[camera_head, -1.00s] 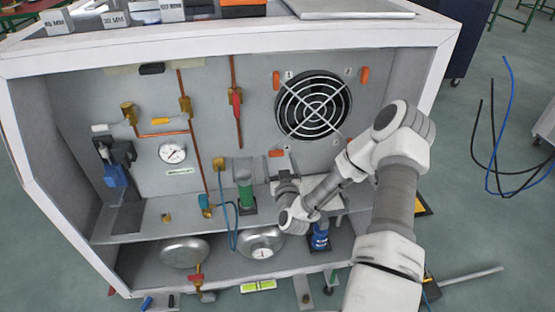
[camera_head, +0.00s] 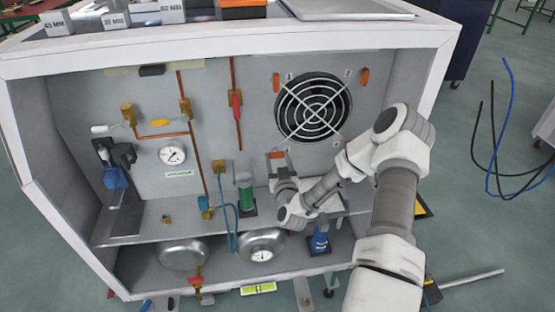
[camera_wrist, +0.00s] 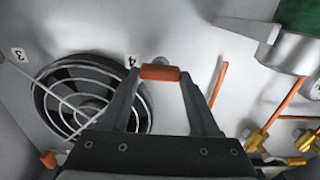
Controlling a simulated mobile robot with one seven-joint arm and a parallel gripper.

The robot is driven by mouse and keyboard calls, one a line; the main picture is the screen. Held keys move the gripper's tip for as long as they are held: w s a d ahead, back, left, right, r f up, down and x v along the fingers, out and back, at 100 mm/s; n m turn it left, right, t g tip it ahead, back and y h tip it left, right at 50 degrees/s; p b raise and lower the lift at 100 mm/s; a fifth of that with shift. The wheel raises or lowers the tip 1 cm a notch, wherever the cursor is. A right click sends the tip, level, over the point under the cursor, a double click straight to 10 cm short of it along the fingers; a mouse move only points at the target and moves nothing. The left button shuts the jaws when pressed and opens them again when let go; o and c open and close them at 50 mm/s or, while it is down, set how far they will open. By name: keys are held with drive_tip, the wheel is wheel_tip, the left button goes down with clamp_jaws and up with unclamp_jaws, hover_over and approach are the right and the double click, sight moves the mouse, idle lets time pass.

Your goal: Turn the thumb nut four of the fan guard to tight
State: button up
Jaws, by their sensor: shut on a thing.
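The fan guard (camera_head: 313,106) is a round grille of pale rings and crossed bars on the grey back panel; it also shows at the left of the wrist view (camera_wrist: 85,97). Thumb nut four is an orange bar (camera_wrist: 160,72) beside the printed 4, at the guard's lower left in the head view. My gripper (camera_wrist: 160,76) is shut on it, one finger at each end of the bar. In the head view my gripper (camera_head: 277,162) partly covers this nut. The nut lies crosswise between the fingers.
Orange thumb nuts one (camera_head: 276,82) and two (camera_head: 364,77) stand upright at the guard's top corners. Left of my gripper are a green cylinder (camera_head: 246,200), a blue hose (camera_head: 234,225) and copper pipes (camera_head: 238,105).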

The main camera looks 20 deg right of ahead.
drive_tip(key=shift+m, duration=0.4)
drive_tip(key=m+b, duration=0.1)
drive_tip(key=m, duration=0.2)
drive_tip(key=shift+d+f+m, duration=0.1)
drive_tip(key=shift+m, duration=0.3)
drive_tip(key=m+b, duration=0.1)
drive_tip(key=m, duration=0.3)
drive_tip(key=shift+d+b, duration=0.1)
drive_tip(key=shift+b, duration=0.2)
drive_tip(key=m+b, duration=0.1)
drive_tip(key=m, duration=0.4)
drive_tip(key=shift+s+f, duration=0.1)
drive_tip(key=m, duration=0.4)
drive_tip(key=shift+m, duration=0.3)
drive_tip(key=o, duration=1.4)
drive_tip(key=shift+c, duration=0.2)
drive_tip(key=s+a+p, duration=0.1)
drive_tip(key=s, duration=0.7)
drive_tip(key=s+a+p, duration=0.1)
drive_tip(key=s+a, duration=0.1)
drive_tip(key=s, duration=0.7)
drive_tip(key=shift+a+p, duration=0.25)
drive_tip(key=shift+p, duration=0.1)
